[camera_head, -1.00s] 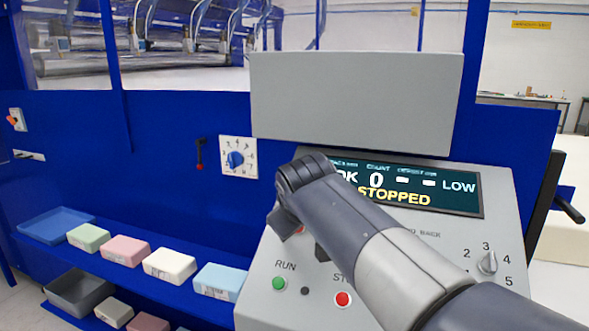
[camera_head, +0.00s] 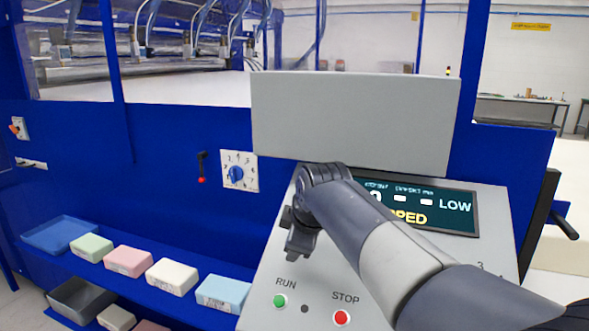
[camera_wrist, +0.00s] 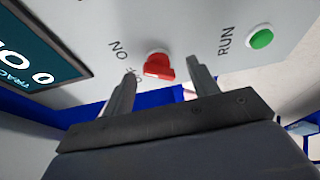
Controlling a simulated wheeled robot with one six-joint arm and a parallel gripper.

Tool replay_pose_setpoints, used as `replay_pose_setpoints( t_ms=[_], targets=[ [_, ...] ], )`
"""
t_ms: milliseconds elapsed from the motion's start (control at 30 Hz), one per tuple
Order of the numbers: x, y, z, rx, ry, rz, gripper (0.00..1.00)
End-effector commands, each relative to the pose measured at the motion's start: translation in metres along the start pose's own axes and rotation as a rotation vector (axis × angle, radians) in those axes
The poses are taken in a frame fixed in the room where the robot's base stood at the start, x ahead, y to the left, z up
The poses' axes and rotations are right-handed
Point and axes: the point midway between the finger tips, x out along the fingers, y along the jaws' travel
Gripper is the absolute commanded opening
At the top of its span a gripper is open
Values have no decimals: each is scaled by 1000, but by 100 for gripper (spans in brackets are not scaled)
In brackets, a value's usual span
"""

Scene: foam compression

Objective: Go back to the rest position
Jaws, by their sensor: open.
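My gripper (camera_head: 298,244) is in front of the left part of the grey control panel (camera_head: 468,262), above the green RUN button (camera_head: 280,300). In the wrist view my gripper (camera_wrist: 163,73) is open, with nothing between its two fingers. A red rotary switch (camera_wrist: 158,66) marked ON and OFF shows between and beyond the fingertips; whether they touch it I cannot tell. The RUN button also shows there at upper right (camera_wrist: 261,38). My arm crosses the panel from the lower right and covers part of the dark display (camera_head: 440,213), which reads "PPED" and "LOW".
A red STOP button (camera_head: 341,317) is right of RUN. A blank grey board (camera_head: 355,115) stands above the panel. A dial (camera_head: 238,171) and a red-tipped lever (camera_head: 202,167) are on the blue wall. Coloured foam blocks (camera_head: 171,275) and a blue tray (camera_head: 58,234) line the left shelf.

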Motion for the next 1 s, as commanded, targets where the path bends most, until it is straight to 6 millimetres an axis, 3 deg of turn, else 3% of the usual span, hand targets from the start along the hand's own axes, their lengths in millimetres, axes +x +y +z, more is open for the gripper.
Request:
replay_pose_setpoints(
  t_ms=[800, 1000],
  targets=[
    [-2, 6, -2, -620, 0, -245, 56],
    [-34, 12, -4, -610, 1, -236, 56]
  ],
)
